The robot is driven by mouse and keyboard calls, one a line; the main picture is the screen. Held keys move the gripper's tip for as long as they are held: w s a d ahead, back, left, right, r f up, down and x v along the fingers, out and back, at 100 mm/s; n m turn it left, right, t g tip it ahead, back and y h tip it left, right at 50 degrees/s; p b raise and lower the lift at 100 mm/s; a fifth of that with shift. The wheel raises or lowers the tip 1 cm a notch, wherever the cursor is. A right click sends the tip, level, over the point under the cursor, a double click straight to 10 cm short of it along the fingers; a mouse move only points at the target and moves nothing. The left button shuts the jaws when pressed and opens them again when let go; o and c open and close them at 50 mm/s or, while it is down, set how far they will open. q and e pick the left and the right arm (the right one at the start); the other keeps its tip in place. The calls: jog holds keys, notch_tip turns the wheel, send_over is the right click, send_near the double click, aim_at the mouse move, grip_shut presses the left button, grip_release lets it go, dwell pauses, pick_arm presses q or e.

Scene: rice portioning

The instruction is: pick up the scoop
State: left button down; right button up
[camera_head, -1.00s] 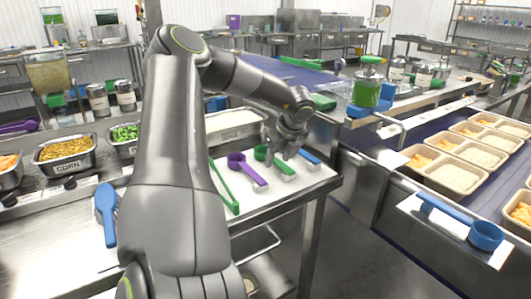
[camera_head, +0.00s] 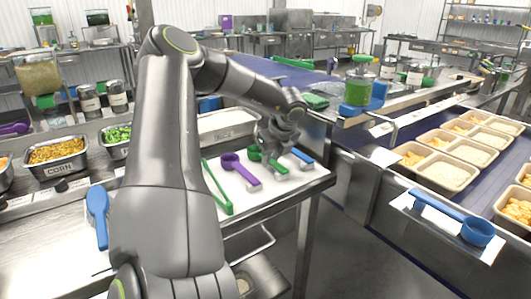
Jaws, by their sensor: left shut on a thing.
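My left gripper (camera_head: 277,157) is at the counter, low over the row of scoops. It is shut on the green scoop (camera_head: 255,153), whose handle runs under and beside the fingers; the exact contact is partly hidden. The green scoop still appears to lie on the white mat (camera_head: 262,200). A purple scoop (camera_head: 229,160) lies just left of it, and a blue utensil (camera_head: 303,156) lies just right, partly hidden by the gripper. My right gripper is out of view.
Green tongs (camera_head: 217,188) lie left of the purple scoop. A white rice pan (camera_head: 220,124) stands behind. A corn pan (camera_head: 57,151) is at the left.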

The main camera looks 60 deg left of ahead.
pick_arm(q)
jog(key=shift+r, duration=0.35)
notch_tip(320, 180, up, 7)
jog(key=shift+r+p, duration=0.2)
jog(key=shift+p, duration=0.8)
notch_tip(320, 180, up, 8)
jog(key=p, duration=0.2)
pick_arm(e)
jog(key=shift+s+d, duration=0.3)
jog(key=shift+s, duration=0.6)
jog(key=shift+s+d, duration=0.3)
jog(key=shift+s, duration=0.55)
pick_arm(q)
jog(key=shift+f, duration=0.1)
